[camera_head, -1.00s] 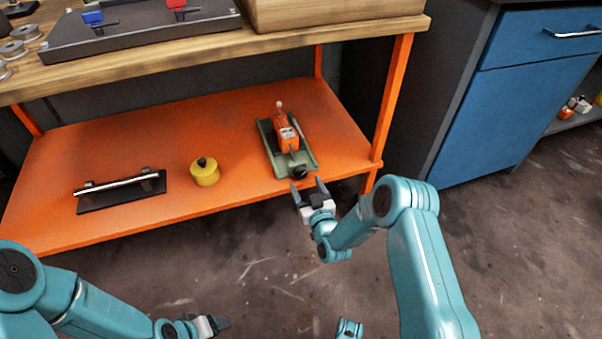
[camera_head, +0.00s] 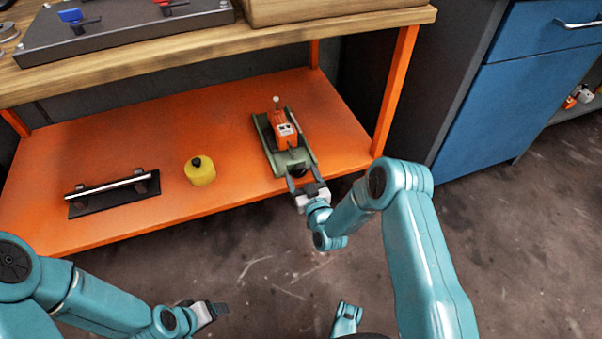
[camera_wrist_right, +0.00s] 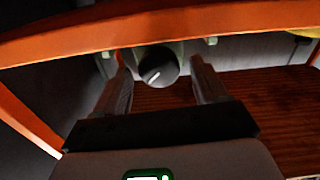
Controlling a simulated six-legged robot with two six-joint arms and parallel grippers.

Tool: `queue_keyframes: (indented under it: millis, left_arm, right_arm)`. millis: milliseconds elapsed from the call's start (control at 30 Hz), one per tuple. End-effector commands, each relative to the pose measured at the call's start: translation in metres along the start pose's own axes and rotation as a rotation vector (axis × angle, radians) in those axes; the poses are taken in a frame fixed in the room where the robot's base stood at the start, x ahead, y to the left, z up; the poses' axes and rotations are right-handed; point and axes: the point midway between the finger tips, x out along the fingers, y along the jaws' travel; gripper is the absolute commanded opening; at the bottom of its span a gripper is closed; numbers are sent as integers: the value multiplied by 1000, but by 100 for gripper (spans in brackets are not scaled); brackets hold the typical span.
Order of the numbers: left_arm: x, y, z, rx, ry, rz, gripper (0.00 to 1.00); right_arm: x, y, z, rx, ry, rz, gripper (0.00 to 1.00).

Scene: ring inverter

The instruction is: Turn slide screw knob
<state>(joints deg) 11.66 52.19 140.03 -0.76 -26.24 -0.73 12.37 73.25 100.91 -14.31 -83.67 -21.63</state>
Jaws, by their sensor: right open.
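The slide device, a green base (camera_head: 262,135) with an orange block (camera_head: 284,130) on it, sits on the orange lower shelf. Its black knob (camera_head: 299,171) is at the front end, partly hidden by my right gripper. In the right wrist view the round dark knob (camera_wrist_right: 157,66) with a pale line shows between and beyond the fingertips. My right gripper (camera_head: 303,181) is open, with a finger on each side of the knob; I cannot tell whether they touch it. It also shows in the right wrist view (camera_wrist_right: 160,82). My left gripper (camera_head: 218,310) is low and away from the shelf.
A yellow canister (camera_head: 200,172) and a black plate with a bar handle (camera_head: 113,191) sit on the orange shelf (camera_head: 150,140) to the left. An orange leg (camera_head: 395,90) stands right of the device. Floor in front is clear.

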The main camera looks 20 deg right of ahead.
Motion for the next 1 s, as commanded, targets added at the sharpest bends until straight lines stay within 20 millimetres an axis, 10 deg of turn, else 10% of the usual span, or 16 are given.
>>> queue_keyframes:
  millis: [200,400,1000]
  left_arm:
    - [0,0,0,0,0,0,72]
    - [0,0,0,0,0,0,72]
    - [0,0,0,0,0,0,72]
  right_arm:
    - [-1,0,0,0,0,0,72]
    - [-1,0,0,0,0,0,16]
    - [2,-1,0,-211,0,0,16]
